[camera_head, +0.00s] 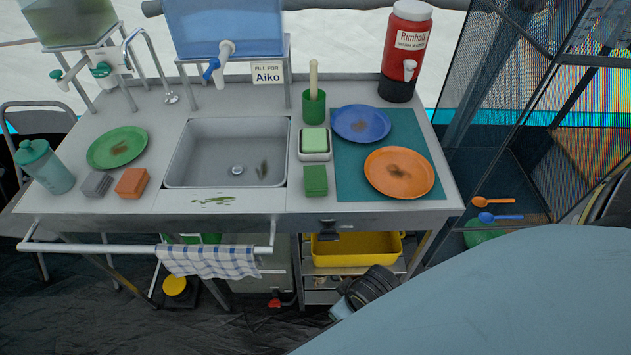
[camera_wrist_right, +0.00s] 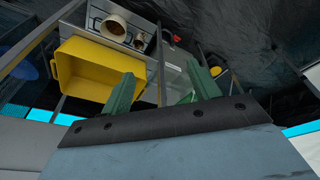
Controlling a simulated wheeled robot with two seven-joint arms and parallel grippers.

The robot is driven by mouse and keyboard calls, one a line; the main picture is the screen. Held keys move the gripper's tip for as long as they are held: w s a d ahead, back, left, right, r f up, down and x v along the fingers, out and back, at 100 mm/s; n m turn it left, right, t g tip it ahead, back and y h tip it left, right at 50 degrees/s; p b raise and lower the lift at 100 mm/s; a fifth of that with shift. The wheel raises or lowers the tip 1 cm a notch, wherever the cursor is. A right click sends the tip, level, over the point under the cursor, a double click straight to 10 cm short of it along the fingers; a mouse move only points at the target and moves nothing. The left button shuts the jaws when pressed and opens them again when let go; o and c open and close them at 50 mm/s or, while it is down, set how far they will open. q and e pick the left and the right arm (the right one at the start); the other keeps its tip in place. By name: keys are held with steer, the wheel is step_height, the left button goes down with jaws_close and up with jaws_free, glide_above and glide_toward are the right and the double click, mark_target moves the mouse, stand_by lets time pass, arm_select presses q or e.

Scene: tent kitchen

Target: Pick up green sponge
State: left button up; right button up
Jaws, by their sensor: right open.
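The green sponge (camera_head: 315,180) is a dark green block lying flat on the grey counter (camera_head: 240,200), near its front edge and right of the sink. A paler green bar (camera_head: 314,139) lies in a white dish (camera_head: 315,157) just behind it. My right gripper shows in the right wrist view (camera_wrist_right: 161,84) with two green fingers spread apart and nothing between them. It is away from the sponge, which that view does not show. My left gripper is in neither view.
Orange (camera_head: 132,182) and grey (camera_head: 96,184) sponges lie left of the sink (camera_head: 225,155). Orange (camera_head: 399,185) and blue (camera_head: 361,123) plates rest on a teal mat (camera_head: 352,188). A yellow bin (camera_head: 357,250) is under the counter. A towel rail (camera_head: 100,249) juts out in front.

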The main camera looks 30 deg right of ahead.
steer(key=w+a+r+n+t+y, duration=0.1)
steer(key=w+a+r+n+t, duration=0.1)
steer(key=w+r+n+t, duration=0.8)
steer(key=w+a+r+n+t+y, duration=0.1)
steer(key=w+a+r+n+t, duration=0.25)
steer(key=w+r, duration=1.1)
steer(key=a+r+n+g+y, duration=0.3)
steer(key=a+r+n+y, duration=0.4)
steer(key=n, duration=0.7)
steer(key=a+r+n+g+y, duration=0.3)
steer(key=a+r+n+y, duration=0.35)
steer(key=n, duration=0.75)
steer(key=n+g+h, duration=1.1)
steer(key=n+h, duration=0.5)
steer(key=n, duration=0.7)
glide_above(315, 176)
steer(key=shift+t, duration=0.25)
step_height(315, 176, down, 18)
steer(key=shift+s+d+r, duration=0.1)
steer(key=shift+s+d, duration=0.05)
steer(key=shift+m, duration=0.25)
steer(key=shift+f, duration=2.95)
steer(key=c, duration=0.7)
